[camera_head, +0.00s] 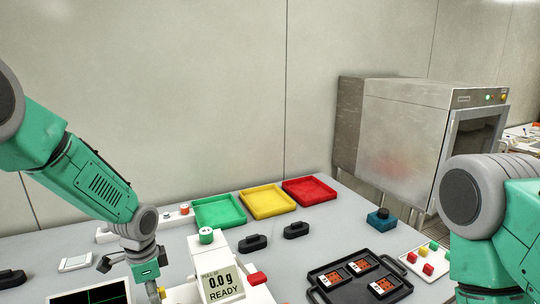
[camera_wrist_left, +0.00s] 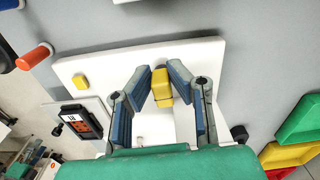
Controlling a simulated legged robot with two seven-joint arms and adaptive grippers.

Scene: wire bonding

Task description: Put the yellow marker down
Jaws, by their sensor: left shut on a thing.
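The yellow marker (camera_wrist_left: 161,84) is a small yellow block between the fingertips of my left gripper (camera_wrist_left: 160,88) in the left wrist view. The gripper is shut on it, above a white base plate (camera_wrist_left: 205,60). Whether the marker touches the plate I cannot tell.
Green (camera_head: 218,211), yellow (camera_head: 267,201) and red (camera_head: 310,191) trays stand at the back. A black tray (camera_head: 395,296) with several orange chip carriers is at the front right. A white plate (camera_head: 428,262) with coloured blocks lies beside it. Another yellow block (camera_wrist_left: 81,81) sits on the base plate.

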